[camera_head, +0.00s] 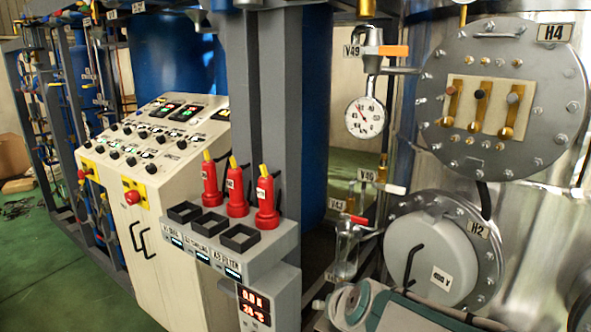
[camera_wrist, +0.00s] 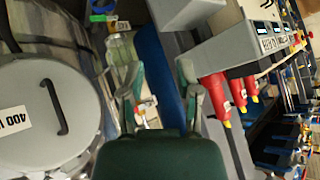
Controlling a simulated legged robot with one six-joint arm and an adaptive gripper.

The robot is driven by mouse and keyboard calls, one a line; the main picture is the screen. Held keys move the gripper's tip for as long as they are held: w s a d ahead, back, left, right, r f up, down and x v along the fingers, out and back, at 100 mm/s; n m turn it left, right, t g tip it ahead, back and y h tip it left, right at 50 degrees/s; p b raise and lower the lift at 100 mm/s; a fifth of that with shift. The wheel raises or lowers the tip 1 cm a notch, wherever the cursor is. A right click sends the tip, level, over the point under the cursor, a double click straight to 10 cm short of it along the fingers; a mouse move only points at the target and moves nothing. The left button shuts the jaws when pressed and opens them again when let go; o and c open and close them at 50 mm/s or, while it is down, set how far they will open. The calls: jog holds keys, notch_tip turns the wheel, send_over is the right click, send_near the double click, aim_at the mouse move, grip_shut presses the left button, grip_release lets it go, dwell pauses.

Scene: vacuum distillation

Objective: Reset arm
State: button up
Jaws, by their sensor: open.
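My gripper (camera_wrist: 158,82) shows in the wrist view with its two fingers spread apart and nothing held between them. A green-grey part of my arm shows at the bottom right of the head view, in front of the grey H2 hatch (camera_head: 432,262). The gripper's fingers cannot be made out there. In the turned wrist view, the hatch (camera_wrist: 45,110) lies left of the gripper and red plugs (camera_wrist: 214,95) lie to its right, apart from the fingers.
Three red plugs (camera_head: 237,188) stand upright behind three black square sockets (camera_head: 208,222) on a grey bracket. A cream control panel (camera_head: 150,150) stands left. A gauge (camera_head: 365,117), valves (camera_head: 350,220) and the H4 flange (camera_head: 490,95) are at right. Green floor (camera_head: 60,270) is clear at lower left.

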jog(key=s+d+g+h, duration=0.1)
jog(key=s+d, duration=0.2)
jog(key=s, duration=0.3)
jog(key=s+d+r+g+h, duration=0.1)
jog(key=s+d, duration=0.2)
jog(key=s, duration=0.4)
jog(key=s+d+r+n+g+h, duration=0.1)
jog(key=s+d, duration=0.2)
jog(key=s, duration=0.3)
jog(key=shift+s, duration=0.4)
jog(key=shift+r, duration=0.1)
